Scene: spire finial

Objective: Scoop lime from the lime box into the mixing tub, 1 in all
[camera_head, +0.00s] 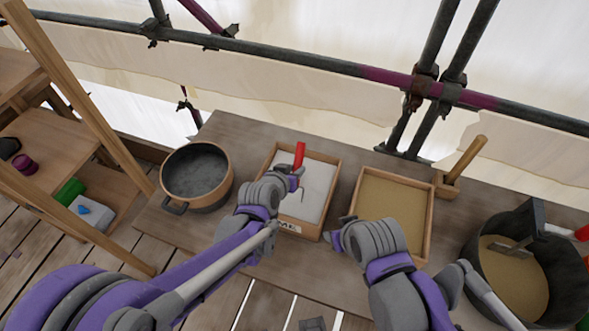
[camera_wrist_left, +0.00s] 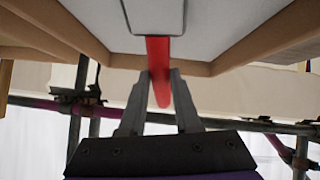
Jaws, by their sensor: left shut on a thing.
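The lime box (camera_head: 308,231) is a wooden tray of white lime in the middle of the bench, with a partly covered label on its front. My left gripper (camera_head: 297,178) is over the box, shut on the red handle of the scoop (camera_head: 299,154). In the left wrist view the red handle (camera_wrist_left: 158,58) runs between my fingers towards a pale grey part; the scoop's load cannot be told. A dark round tub (camera_head: 471,272) at the right, apparently the mixing tub, holds sandy material and a grey bladed tool. My right gripper (camera_head: 338,239) is near the sand box; its opening is unclear.
A wooden box of sand (camera_head: 392,200) stands right of the lime box. A wooden-handled tool (camera_head: 465,160) stands behind it. A dark, tan-rimmed pot (camera_head: 197,172) stands at the left. Scaffold poles run behind the bench. Shelves (camera_head: 45,150) stand at far left.

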